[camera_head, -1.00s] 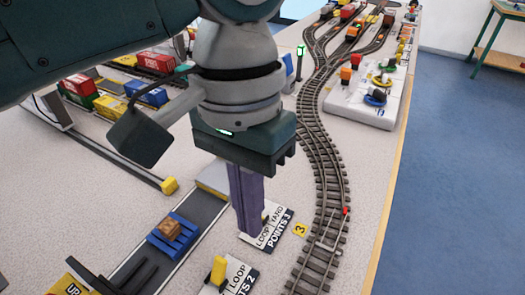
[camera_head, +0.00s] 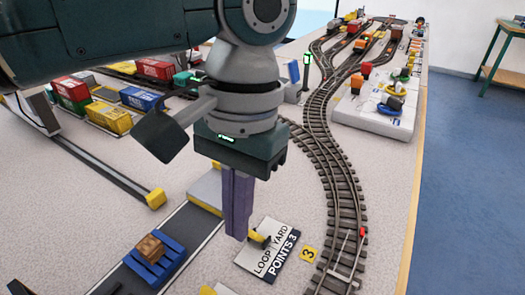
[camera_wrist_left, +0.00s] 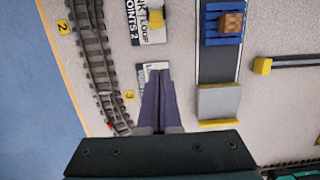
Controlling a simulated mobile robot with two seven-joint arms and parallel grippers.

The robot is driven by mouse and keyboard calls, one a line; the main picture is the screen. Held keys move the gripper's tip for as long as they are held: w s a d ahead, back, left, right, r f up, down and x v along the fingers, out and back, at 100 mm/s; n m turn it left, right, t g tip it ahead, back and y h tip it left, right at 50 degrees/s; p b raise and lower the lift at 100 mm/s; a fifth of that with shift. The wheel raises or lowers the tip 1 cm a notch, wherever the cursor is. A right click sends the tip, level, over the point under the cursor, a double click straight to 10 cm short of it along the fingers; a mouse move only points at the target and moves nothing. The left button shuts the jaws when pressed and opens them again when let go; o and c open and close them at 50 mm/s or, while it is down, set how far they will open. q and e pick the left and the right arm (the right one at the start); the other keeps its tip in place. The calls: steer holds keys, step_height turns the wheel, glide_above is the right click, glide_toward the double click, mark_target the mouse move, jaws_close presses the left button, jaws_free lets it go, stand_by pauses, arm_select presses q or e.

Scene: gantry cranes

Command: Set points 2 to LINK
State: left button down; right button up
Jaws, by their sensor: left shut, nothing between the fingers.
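The points 2 plate (camera_wrist_left: 134,22) shows in the wrist view, with "K" and "LOOP" readable and a yellow lever (camera_wrist_left: 156,18) on it. I cannot tell which way that lever leans. In the head view only a yellow bit of this lever (camera_head: 208,290) shows at the bottom edge. My left gripper (camera_head: 237,237) is shut and empty, pointing down beside the points 3 plate (camera_head: 276,256), labelled LOOP and YARD. The yellow points 3 lever (camera_head: 259,238) is just right of the fingertips; contact is unclear. My right gripper is not in view.
A curved track (camera_head: 340,190) runs right of the plates, near the table edge. A blue wagon with a brown crate (camera_head: 150,247) stands on the dark strip at left. A yellow-tipped rail (camera_head: 155,199) lies farther left. A white control board (camera_head: 375,118) is at the back right.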

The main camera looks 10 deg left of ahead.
mark_target(235, 276)
arm_select(q)
steer(key=f, duration=0.2)
steer(key=f+b, duration=0.1)
steer(key=f, duration=0.2)
steer(key=s+f+b, duration=0.1)
steer(key=f, duration=0.2)
steer(key=shift+a, duration=0.25)
steer(key=shift+s+a+r+p, duration=0.15)
steer(key=shift+s+r+p, duration=0.35)
steer(key=shift+s+a+r+p, duration=0.15)
steer(key=shift+s+r+p, duration=0.3)
steer(key=shift+s+a+r+p, duration=0.15)
steer(key=shift+s, duration=0.25)
steer(key=shift+s+a+r+p, duration=0.1)
steer(key=shift+s+a+p, duration=0.05)
steer(key=shift+s, duration=0.25)
